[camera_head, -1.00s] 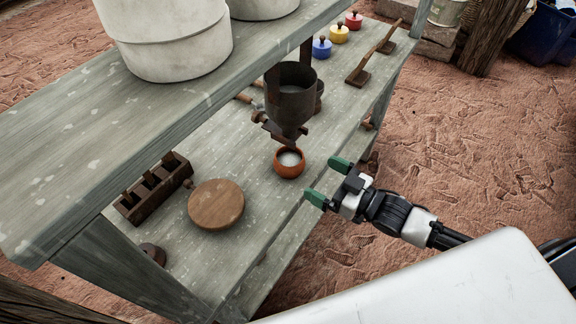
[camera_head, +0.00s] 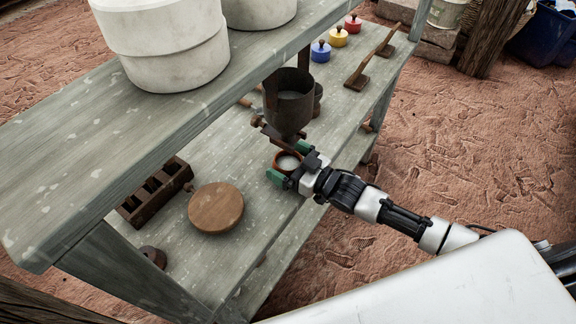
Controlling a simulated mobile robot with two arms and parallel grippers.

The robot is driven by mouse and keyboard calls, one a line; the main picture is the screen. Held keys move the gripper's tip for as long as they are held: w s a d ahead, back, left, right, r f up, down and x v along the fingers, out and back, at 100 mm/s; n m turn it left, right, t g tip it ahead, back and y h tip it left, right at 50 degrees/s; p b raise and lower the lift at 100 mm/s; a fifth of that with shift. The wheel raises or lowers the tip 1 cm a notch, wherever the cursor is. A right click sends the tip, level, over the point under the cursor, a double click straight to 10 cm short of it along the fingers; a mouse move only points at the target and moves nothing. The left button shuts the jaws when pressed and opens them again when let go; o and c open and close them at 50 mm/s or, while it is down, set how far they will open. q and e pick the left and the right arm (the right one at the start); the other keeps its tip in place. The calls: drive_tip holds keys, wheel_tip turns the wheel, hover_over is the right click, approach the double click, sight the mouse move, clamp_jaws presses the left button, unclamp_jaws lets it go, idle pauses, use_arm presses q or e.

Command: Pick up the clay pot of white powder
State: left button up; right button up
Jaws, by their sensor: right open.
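The small orange-brown clay pot (camera_head: 280,157) with white powder in it stands upright on the lower shelf, below the dark metal funnel. My right gripper (camera_head: 290,162) is open, with its green-tipped fingers on either side of the pot. One finger is at the pot's far side and one at its near left side. The gripper hides part of the pot's right side, and I cannot tell whether the fingers touch it. My left gripper is not in view.
The dark metal funnel (camera_head: 288,100) hangs right above the pot. A round wooden disc (camera_head: 215,207) and a wooden slotted block (camera_head: 155,190) lie to the left. The upper shelf (camera_head: 90,130) holds white containers (camera_head: 165,50). Small lidded jars (camera_head: 320,52) stand farther back.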

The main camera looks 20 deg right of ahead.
drive_tip(key=c, duration=1.2)
